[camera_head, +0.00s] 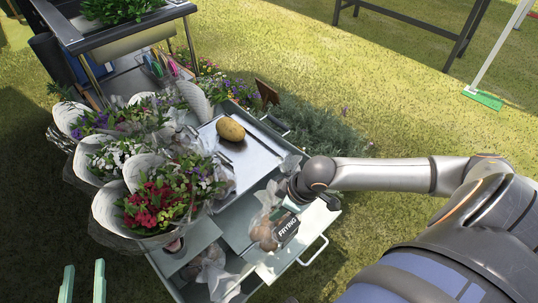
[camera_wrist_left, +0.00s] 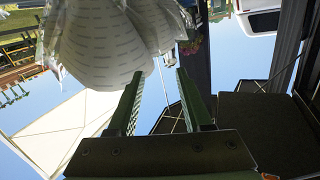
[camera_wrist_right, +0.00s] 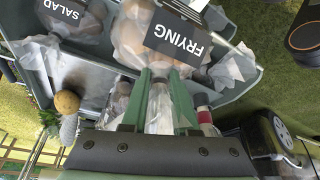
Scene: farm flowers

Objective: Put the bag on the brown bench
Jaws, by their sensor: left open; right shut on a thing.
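A clear bag (camera_head: 264,232) of round brown items carries a black label reading FRYING. It hangs over the pale green cart (camera_head: 327,205), and it shows in the right wrist view (camera_wrist_right: 130,40). My right gripper (camera_wrist_right: 160,80) is shut on the bag's gathered neck; in the head view its fingers are mostly hidden. My left gripper (camera_head: 83,266) is open and empty at the lower left, and its fingers also show in the left wrist view (camera_wrist_left: 157,78). A dark brown frame with legs (camera_head: 410,18) stands on the grass at the top; I cannot tell whether it is the bench.
Wrapped bouquets (camera_head: 150,190) crowd the cart's left side. A potato (camera_head: 230,130) rests on a metal tray (camera_head: 255,160). Another bag, labelled SALAD (camera_wrist_right: 66,12), lies in the cart. A white pole (camera_head: 497,50) stands at the upper right. The grass right of the cart is open.

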